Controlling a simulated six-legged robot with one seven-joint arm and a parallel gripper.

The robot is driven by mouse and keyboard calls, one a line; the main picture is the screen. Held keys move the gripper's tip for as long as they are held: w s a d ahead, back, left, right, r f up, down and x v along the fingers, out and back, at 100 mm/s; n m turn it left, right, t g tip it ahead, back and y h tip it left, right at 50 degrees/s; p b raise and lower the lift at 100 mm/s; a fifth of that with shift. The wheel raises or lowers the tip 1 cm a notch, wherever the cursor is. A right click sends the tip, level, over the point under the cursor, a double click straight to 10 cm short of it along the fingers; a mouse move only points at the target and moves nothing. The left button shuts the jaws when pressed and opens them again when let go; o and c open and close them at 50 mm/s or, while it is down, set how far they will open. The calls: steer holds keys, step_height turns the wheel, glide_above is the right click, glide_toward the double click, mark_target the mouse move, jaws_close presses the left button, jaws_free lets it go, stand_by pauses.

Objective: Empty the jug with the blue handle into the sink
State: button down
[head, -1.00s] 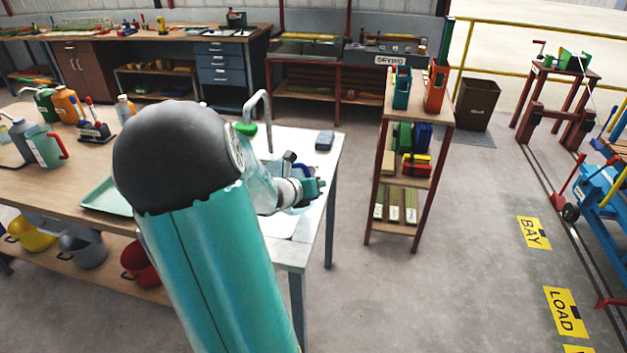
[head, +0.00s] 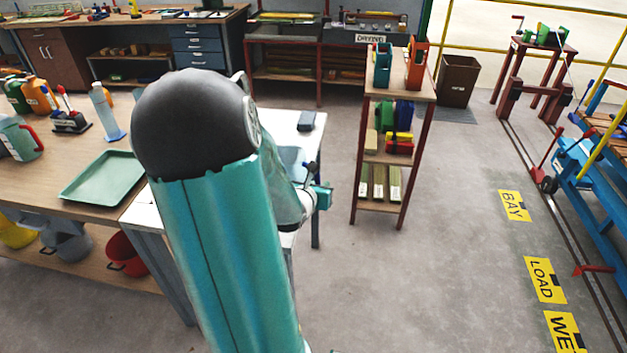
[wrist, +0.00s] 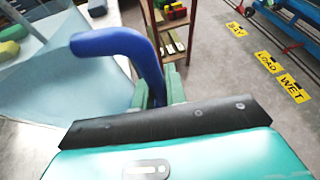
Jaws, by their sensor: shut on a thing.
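My gripper (wrist: 152,90) is shut on the blue handle (wrist: 112,42) of the jug, with its green fingers around the handle's lower end. The jug's pale blue, see-through body (wrist: 65,75) fills the left of the wrist view; its tilt and contents are hard to tell. In the head view my gripper (head: 322,196) is by the right edge of the white sink bench (head: 312,135). A pale blue patch there, probably the jug, shows behind my arm. My arm hides the sink bowl and most of the tap.
A grey block (head: 306,121) lies on the bench's back corner.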

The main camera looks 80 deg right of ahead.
steer(key=shift+s+a+f, duration=0.15)
steer(key=shift+s+f, duration=0.1)
steer(key=shift+r, duration=0.1)
steer(key=shift+r, duration=1.4)
